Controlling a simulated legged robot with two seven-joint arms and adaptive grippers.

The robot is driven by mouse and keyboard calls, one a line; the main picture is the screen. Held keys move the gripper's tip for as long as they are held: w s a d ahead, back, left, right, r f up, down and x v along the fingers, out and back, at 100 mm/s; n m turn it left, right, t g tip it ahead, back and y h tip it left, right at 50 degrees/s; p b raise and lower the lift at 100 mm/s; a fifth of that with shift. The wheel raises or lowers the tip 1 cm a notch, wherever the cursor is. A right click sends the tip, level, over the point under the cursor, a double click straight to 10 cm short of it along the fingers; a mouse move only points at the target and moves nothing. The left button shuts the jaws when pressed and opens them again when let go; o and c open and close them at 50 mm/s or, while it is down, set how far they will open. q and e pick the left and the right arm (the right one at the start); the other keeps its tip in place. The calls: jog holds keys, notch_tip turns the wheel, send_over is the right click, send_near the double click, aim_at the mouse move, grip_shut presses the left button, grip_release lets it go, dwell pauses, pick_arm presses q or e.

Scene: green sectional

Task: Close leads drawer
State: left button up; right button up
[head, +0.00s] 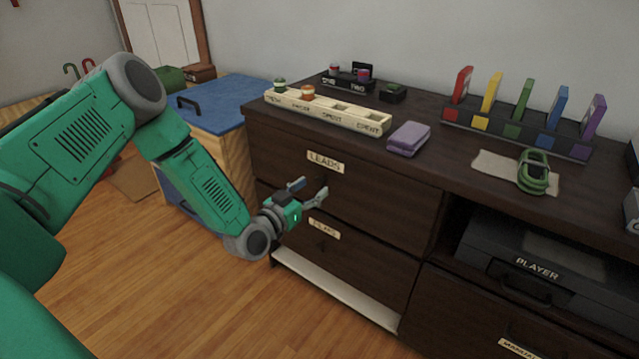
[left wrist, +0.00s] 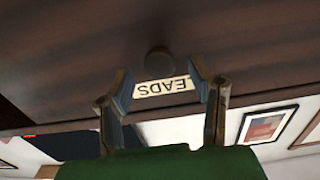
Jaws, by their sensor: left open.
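The leads drawer (head: 370,190) is the top left drawer of the dark wooden dresser, with a pale LEADS label (head: 325,162). Its front looks about flush with the dresser, though a small gap would be hard to tell. My left gripper (head: 311,189) is open and empty just in front of this drawer, below the label. In the left wrist view, the upside-down label (left wrist: 162,88) and a round dark knob (left wrist: 158,62) appear between the open fingers, near the tips. I cannot tell whether a finger touches. My right gripper is out of view.
Below is another labelled drawer (head: 360,258), and a pale strip (head: 335,290) low down. On top stand a cream sorting tray (head: 345,122), a purple case (head: 408,138) and a coloured rack (head: 515,120). A blue-topped box (head: 215,100) stands left. Floor in front is clear.

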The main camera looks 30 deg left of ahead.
pick_arm(q)
jog(key=s, duration=0.8)
jog(key=shift+a, duration=0.35)
jog(key=shift+f, duration=0.1)
jog(key=s+d+f+g+h, duration=0.2)
jog(key=s+d+f+g, duration=0.15)
jog(key=d+f, duration=0.3)
jog(key=s+d+f+g+y, duration=0.1)
jog(key=s+d+f+g, duration=0.3)
jog(key=s, duration=0.4)
jog(key=s+d+f+g, duration=0.3)
jog(key=s+f+g, duration=0.25)
jog(key=s, duration=0.25)
jog(key=s+a+g+y, duration=0.2)
jog(key=s+a+g, duration=0.15)
jog(key=s, duration=0.65)
notch_tip(320, 180, up, 14)
jog(key=p, duration=1.3)
jog(key=shift+s+g+y, duration=0.25)
jog(key=shift+g+y, duration=0.05)
jog(key=shift+g, duration=0.15)
